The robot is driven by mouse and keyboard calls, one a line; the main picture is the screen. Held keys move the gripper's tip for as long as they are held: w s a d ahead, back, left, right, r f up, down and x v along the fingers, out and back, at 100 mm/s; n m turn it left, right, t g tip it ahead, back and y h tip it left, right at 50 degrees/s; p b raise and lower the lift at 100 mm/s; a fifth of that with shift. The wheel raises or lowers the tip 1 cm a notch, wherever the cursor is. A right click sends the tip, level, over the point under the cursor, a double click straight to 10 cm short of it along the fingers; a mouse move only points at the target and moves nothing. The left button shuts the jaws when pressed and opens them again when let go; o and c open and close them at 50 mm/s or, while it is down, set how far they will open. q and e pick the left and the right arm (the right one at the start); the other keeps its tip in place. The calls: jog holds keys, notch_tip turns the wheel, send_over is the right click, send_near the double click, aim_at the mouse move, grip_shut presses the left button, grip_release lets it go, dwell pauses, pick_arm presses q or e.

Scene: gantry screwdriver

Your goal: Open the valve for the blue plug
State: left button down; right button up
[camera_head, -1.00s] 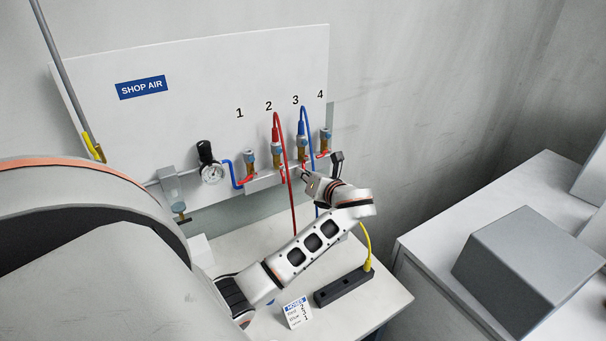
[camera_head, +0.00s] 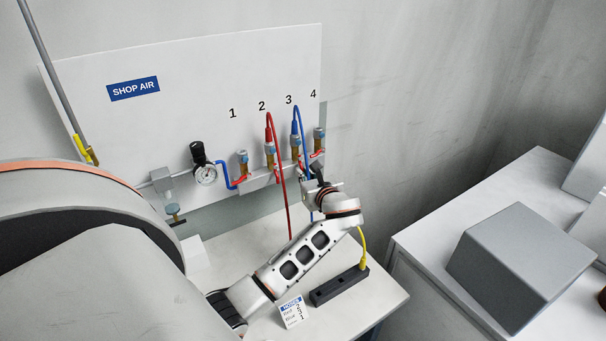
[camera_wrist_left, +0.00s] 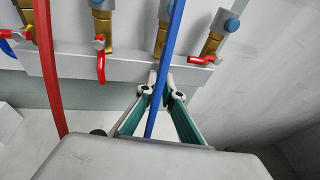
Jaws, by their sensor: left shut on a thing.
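The blue plug (camera_head: 295,128) sits upright in outlet 3 on the panel, and its blue hose (camera_wrist_left: 164,75) loops over and hangs down. The brass valve 3 (camera_wrist_left: 163,35) is below it. My left gripper (camera_head: 308,176) is at valve 3; in the left wrist view its fingertips (camera_wrist_left: 160,79) close together just under the brass body. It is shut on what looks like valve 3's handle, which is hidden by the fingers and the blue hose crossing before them. Valve 2's red handle (camera_wrist_left: 101,68) points down; valve 4's red handle (camera_wrist_left: 203,60) points sideways. My right gripper is not in view.
The red hose (camera_head: 281,165) hangs left of my gripper from outlet 2. A pressure gauge (camera_head: 206,174) is farther left. A black power strip (camera_head: 339,286) and a small note card (camera_head: 292,311) are on the table below my arm. A grey box (camera_head: 520,265) stands right.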

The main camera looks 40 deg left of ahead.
pick_arm(q)
jog(key=c, duration=2.2)
grip_release()
jog(key=shift+d, duration=0.1)
jog(key=v, duration=1.1)
jog(key=shift+s+d+r, duration=0.15)
jog(key=shift+d, duration=0.2)
